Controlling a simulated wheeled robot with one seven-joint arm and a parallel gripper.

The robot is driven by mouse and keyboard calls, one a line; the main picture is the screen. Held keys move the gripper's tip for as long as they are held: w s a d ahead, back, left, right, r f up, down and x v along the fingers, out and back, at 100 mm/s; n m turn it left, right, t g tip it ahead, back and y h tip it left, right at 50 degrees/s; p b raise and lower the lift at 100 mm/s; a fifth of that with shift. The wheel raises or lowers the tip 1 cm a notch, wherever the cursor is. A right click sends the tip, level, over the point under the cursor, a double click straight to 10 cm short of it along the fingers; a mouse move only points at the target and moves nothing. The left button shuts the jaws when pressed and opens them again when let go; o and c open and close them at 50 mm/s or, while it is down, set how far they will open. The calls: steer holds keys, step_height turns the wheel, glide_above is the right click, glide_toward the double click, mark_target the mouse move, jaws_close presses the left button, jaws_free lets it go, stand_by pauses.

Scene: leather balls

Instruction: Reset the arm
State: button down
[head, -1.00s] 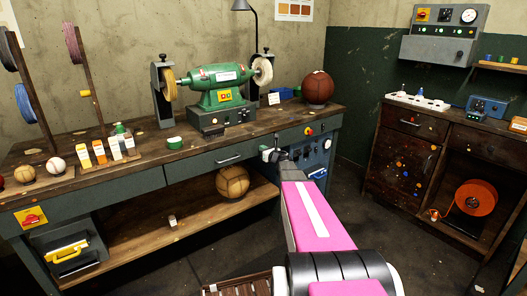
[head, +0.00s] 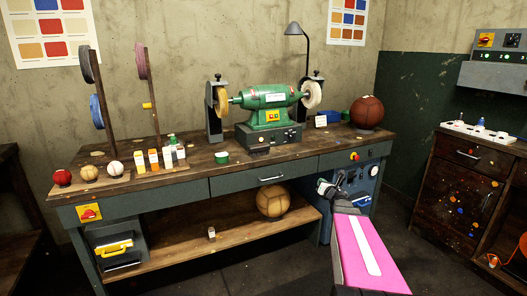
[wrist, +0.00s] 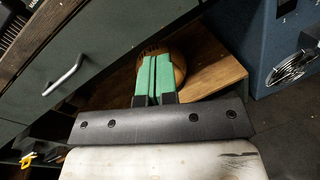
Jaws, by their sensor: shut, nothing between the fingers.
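My gripper (head: 326,187) is in front of the workbench, near its right end, at about drawer height. In the wrist view its two green fingers (wrist: 154,76) are together with nothing between them. My pink arm link reaches up to it from the lower right in the head view. Behind the fingers in the wrist view is a tan leather ball (wrist: 178,63), partly hidden by them. The same ball shows in the head view (head: 272,201) on the low shelf under the bench.
The workbench (head: 225,178) carries a green buffing machine (head: 270,107), a brown ball (head: 366,112) and several small balls and bottles. A drawer handle (wrist: 64,78) is left of the fingers. A blue cabinet (wrist: 271,50) is on the right. Dark floor is open in front.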

steer(key=s+a+f+m+g+h, duration=0.1)
steer(key=s+a+f+m+g, duration=0.3)
steer(key=s+m, duration=0.5)
steer(key=s+a+f+m+g+h, duration=0.1)
steer(key=s+a+f+m+g, duration=0.3)
steer(key=m, duration=0.9)
steer(key=s+a+f+m+g, duration=0.4)
steer(key=s+a+m+g, duration=0.5)
steer(key=s, duration=0.5)
steer(key=a+m, duration=0.1)
steer(key=m, duration=0.1)
steer(key=shift+f+m+h, duration=0.15)
steer(key=shift+m+h, duration=0.25)
steer(key=shift+s+d, duration=0.1)
steer(key=shift+d, duration=0.05)
